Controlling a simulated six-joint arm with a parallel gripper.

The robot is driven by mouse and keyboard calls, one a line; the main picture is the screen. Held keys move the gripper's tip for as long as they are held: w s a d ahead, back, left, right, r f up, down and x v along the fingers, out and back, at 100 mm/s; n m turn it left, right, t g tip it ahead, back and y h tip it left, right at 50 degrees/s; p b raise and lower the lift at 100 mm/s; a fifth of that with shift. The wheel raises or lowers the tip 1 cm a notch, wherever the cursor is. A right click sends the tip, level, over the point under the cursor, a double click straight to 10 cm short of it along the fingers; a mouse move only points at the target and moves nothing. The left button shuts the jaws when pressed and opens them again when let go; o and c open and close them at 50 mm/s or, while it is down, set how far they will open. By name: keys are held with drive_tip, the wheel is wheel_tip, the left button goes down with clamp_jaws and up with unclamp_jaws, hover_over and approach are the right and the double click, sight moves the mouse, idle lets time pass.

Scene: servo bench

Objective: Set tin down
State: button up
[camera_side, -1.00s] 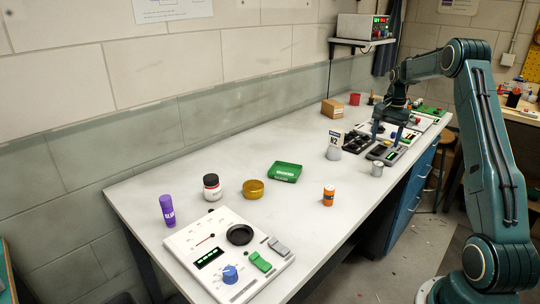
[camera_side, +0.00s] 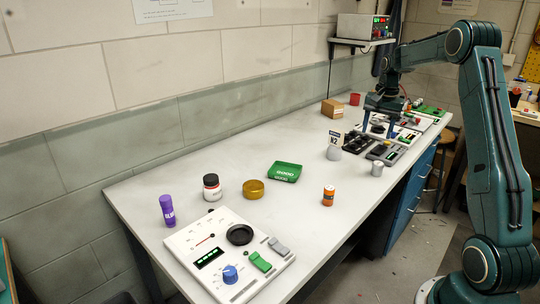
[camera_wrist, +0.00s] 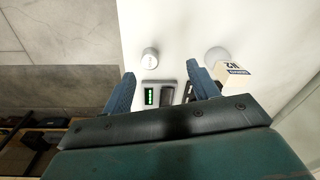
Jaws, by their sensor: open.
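A small silver tin (camera_side: 376,169) stands upright on the bench near its front edge, beside a dark module. A silver round top, seemingly this tin (camera_wrist: 150,58), shows in the wrist view, beyond my fingertips. My gripper (camera_side: 379,134) is open and hangs over the dark panels, up and behind the tin in the side view, apart from it. In the wrist view my gripper (camera_wrist: 162,80) has its two blue fingers spread, with nothing held between them. A wider gold round tin (camera_side: 253,189) sits further left on the bench.
Dark module with green display (camera_wrist: 151,96) lies below my fingers. A grey rounded object (camera_side: 333,153) and N2-marked box (camera_side: 336,138) stand left of the panels. An orange can (camera_side: 328,195) and green tray (camera_side: 285,171) are further left. Bench between them is clear.

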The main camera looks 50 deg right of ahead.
drive_tip(key=s+a+r+n+t, duration=0.15)
drive_tip(key=a+r+n, duration=0.35)
drive_tip(key=a, duration=0.7)
drive_tip(key=s+a+r+n+t, duration=0.1)
drive_tip(key=s+a+r+n, duration=0.15)
drive_tip(key=a+r, duration=0.7)
drive_tip(key=s+a+f+n+t, duration=0.1)
drive_tip(key=s+a+f+n, duration=0.2)
drive_tip(key=s+a, duration=0.5)
drive_tip(key=s+a+f+n+t, duration=0.1)
drive_tip(key=s+a+n, duration=0.3)
drive_tip(key=s+a, duration=0.4)
drive_tip(key=shift+a+f, duration=0.2)
drive_tip(key=shift+f, duration=0.7)
